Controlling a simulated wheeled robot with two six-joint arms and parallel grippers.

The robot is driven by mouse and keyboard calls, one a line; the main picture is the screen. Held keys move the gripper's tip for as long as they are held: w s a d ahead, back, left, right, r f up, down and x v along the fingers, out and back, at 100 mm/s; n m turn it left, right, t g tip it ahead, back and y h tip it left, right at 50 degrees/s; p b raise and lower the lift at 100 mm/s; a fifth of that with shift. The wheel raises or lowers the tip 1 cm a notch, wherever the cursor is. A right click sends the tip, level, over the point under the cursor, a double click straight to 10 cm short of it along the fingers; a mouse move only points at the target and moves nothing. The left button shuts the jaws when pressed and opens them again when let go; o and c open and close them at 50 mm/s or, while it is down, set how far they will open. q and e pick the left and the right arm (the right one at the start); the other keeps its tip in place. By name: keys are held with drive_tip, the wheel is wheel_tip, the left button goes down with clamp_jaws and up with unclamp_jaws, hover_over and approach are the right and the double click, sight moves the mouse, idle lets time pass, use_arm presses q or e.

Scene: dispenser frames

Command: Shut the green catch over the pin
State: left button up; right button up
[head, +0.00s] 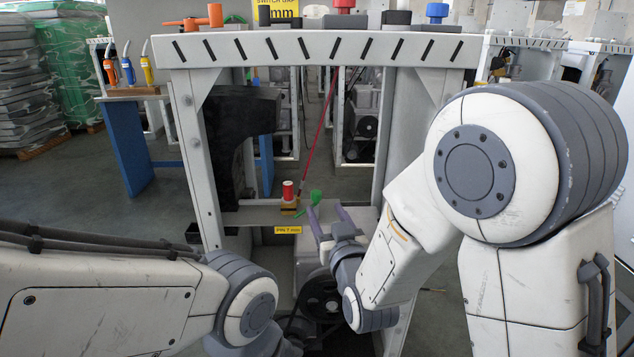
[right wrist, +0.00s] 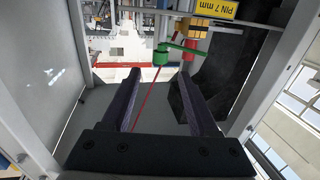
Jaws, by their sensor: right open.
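The green catch (head: 315,197) sticks out at the right end of a small shelf, and a green bar and knob also show in the right wrist view (right wrist: 161,56). To its left, a red cylinder (head: 288,189) stands upright on a yellow block. I cannot make out the pin for certain, nor how the catch lies against it. My right gripper (head: 329,216) is open and empty, with its fingers just below and right of the catch. In the right wrist view my fingers (right wrist: 158,72) are wide apart, with the green knob beyond their tips. My left gripper is out of view.
A yellow PIN 7 mm label (head: 288,230) is on the shelf's front. A thin red line (head: 320,124) slants down towards the shelf. Grey frame posts (head: 196,150) and a striped top beam (head: 320,47) surround the opening. A black bracket (head: 235,140) stands inside at left.

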sight(318, 197)
drive_tip(key=p+x, duration=0.1)
drive_tip(key=x, duration=0.7)
drive_tip(key=shift+w+f, duration=0.1)
drive_tip(key=shift+w, duration=0.15)
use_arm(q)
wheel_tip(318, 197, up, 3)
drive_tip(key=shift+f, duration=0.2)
use_arm(e)
drive_tip(key=shift+a, duration=0.1)
drive_tip(key=shift+c, duration=0.3)
clamp_jaws()
idle(0.4)
